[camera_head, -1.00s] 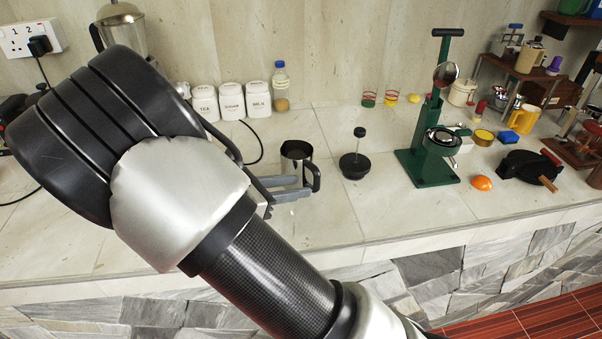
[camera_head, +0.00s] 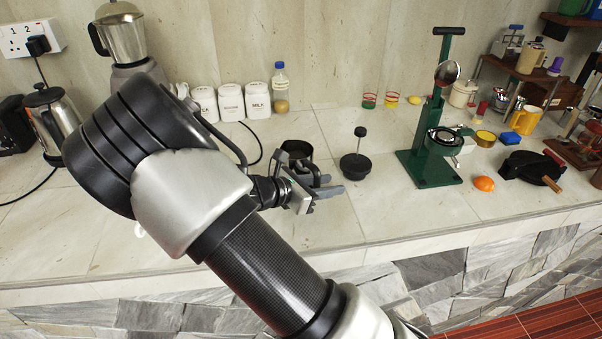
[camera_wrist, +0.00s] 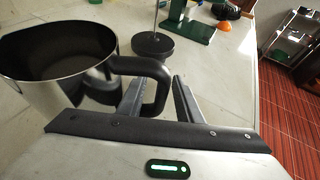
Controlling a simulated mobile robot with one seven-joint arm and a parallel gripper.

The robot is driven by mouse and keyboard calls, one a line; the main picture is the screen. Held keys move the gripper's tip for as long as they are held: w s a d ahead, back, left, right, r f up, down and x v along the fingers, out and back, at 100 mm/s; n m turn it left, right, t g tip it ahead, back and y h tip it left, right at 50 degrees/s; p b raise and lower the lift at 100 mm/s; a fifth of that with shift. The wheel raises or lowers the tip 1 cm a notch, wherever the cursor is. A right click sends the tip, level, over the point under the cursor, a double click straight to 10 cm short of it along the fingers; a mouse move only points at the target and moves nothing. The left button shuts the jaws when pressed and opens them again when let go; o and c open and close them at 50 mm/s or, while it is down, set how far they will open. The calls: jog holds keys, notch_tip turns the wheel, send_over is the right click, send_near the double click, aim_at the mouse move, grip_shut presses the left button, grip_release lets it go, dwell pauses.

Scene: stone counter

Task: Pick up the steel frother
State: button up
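The steel frother, a steel jug with a dark inside and a black handle, stands upright on the counter. It fills the left of the wrist view (camera_wrist: 62,62). In the head view (camera_head: 297,149) it is partly hidden behind my gripper (camera_head: 333,184). In the wrist view my gripper (camera_wrist: 158,88) is open. Its left finger is beside the jug's wall, and the black handle's outer part shows between the two fingers. I see a gap between the handle and the right finger; contact with the left finger cannot be told.
A black-based plunger (camera_head: 356,165) stands just right of the jug. Beyond it are a green lever press (camera_head: 429,166) and an orange (camera_head: 484,184). White canisters (camera_head: 231,102) line the wall. The counter's front strip is clear.

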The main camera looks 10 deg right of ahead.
grip_shut()
dwell(1.4)
